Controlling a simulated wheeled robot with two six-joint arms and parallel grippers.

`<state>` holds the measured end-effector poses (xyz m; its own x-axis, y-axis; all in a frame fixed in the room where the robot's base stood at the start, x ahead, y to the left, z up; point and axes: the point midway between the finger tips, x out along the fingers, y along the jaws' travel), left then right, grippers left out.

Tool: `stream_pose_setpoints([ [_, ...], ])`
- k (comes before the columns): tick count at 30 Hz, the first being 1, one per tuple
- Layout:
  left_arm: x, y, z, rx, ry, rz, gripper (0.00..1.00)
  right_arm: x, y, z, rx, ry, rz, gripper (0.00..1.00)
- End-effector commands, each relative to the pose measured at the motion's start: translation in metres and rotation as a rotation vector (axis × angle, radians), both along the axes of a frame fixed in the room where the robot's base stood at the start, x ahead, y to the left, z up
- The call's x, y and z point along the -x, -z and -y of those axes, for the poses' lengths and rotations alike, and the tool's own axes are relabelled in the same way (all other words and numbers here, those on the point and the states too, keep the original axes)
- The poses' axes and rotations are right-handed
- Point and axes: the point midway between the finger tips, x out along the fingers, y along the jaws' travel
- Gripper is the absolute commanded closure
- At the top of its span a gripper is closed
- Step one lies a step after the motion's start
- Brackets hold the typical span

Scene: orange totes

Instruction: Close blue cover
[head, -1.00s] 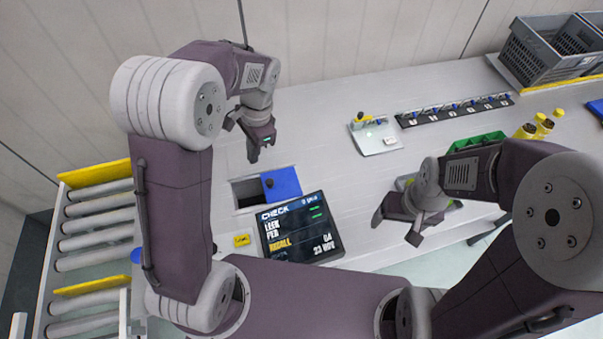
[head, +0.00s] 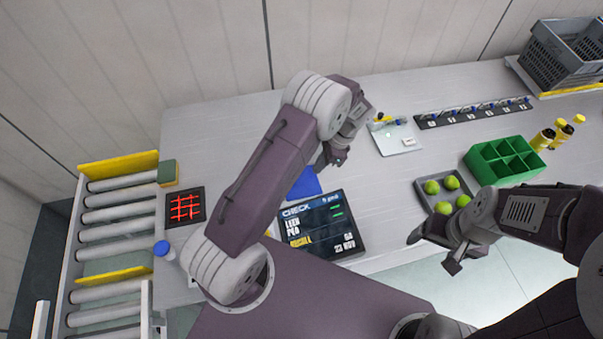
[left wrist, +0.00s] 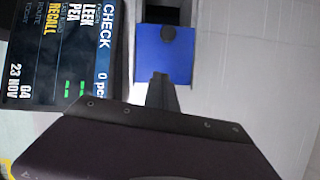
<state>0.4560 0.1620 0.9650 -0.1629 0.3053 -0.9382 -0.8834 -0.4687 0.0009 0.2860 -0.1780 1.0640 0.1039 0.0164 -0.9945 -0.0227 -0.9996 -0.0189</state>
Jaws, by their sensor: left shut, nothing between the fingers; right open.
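The blue cover (head: 305,183) lies on the table above the display, partly hidden behind my left arm. My left gripper (head: 338,160) is to the right of the cover in the head view, shut and empty. In the left wrist view its fingertips (left wrist: 160,82) overlap the cover's near edge; I cannot tell if they touch. My right gripper (head: 434,252) is open and empty at the table's front edge.
The CHECK display (head: 322,227) sits just in front of the cover. A grey tray (head: 421,187) with green balls and a green divided box (head: 478,163) stand on the right. A roller conveyor (head: 108,230) is at the left. The table's back middle is clear.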

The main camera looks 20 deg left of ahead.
Motion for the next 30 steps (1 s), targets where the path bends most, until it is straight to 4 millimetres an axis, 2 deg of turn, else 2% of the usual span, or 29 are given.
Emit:
stream_pose_setpoints([
  [6,0.009,0.043,-0.015,0.0,-0.002,-0.004,1.0,0.0,-0.012,0.0,0.0,0.0,0.0,0.21],
  [12,0.022,0.042,-0.041,0.0,-0.002,0.0,1.0,0.0,-0.026,0.0,0.0,0.0,0.0,0.21],
  [15,0.025,0.044,-0.047,0.002,-0.001,0.001,1.0,0.0,-0.027,0.0,0.0,0.0,0.0,0.21],
  [30,0.028,0.045,-0.052,0.001,-0.002,0.001,1.0,0.0,-0.027,0.0,0.0,0.0,0.0,0.21],
])
